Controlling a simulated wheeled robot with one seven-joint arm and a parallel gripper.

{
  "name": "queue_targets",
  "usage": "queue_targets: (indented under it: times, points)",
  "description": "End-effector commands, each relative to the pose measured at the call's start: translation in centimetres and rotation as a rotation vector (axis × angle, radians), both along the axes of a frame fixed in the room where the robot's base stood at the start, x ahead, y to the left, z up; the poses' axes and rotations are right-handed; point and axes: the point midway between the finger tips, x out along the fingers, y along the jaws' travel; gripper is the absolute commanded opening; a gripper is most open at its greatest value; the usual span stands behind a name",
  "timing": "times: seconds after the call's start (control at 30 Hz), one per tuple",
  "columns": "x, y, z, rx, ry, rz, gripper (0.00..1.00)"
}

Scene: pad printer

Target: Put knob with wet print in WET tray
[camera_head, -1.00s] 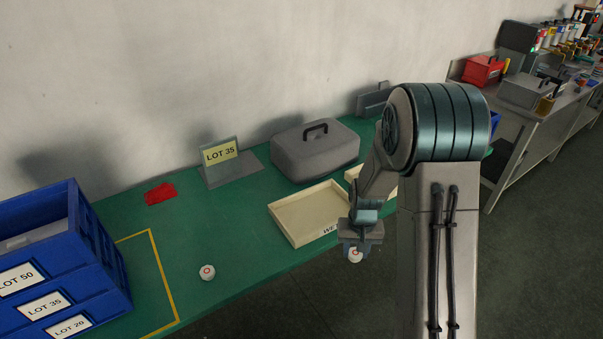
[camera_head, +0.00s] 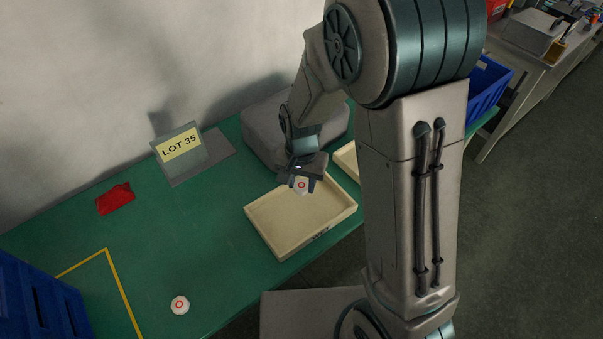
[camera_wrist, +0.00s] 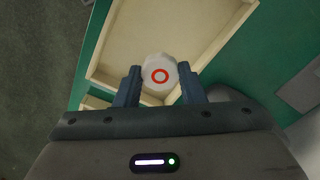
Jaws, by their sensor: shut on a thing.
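My gripper (camera_head: 302,184) is shut on a white knob (camera_head: 302,185) with a red ring print on its top. In the wrist view the knob (camera_wrist: 160,73) sits between the two dark fingers (camera_wrist: 161,88), print facing the camera. The gripper holds it over the far part of a shallow cream tray (camera_head: 268,240). The tray's floor looks empty in the wrist view (camera_wrist: 185,30). In the head view its front label is too oblique to read now; an earlier frame shows "WE" on it. I cannot tell how high the knob is above the floor.
Another white knob with a red ring (camera_head: 180,305) stands on the green table near its front edge. A second cream tray (camera_head: 346,160) is partly hidden behind my arm. A grey case (camera_head: 262,135), a LOT 35 sign (camera_head: 181,146), a red cloth (camera_head: 115,198) and blue bins (camera_head: 40,300) stand around.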

Motion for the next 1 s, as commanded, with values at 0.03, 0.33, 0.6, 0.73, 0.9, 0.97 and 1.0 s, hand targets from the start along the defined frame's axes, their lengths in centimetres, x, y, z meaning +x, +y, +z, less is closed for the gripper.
queue_targets:
  times: [0.03, 0.33, 0.6, 0.73, 0.9, 0.97, 1.0]
  points:
    - [0.0, 0.1, 0.0, 0.000, 0.000, 0.003, 0.27]
    - [-0.1, 0.1, -0.6, 0.000, 0.000, -0.004, 0.27]
    - [0.0, -0.1, -2.8, -0.001, 0.001, -0.008, 0.27]
    - [0.0, -0.1, -4.1, -0.001, 0.001, -0.008, 0.27]
    - [0.0, -0.1, -5.8, 0.000, 0.000, -0.008, 0.27]
    - [0.0, -0.1, -6.4, 0.000, 0.000, -0.008, 0.27]
    - [0.0, -0.1, -6.8, 0.000, 0.000, -0.008, 0.27]
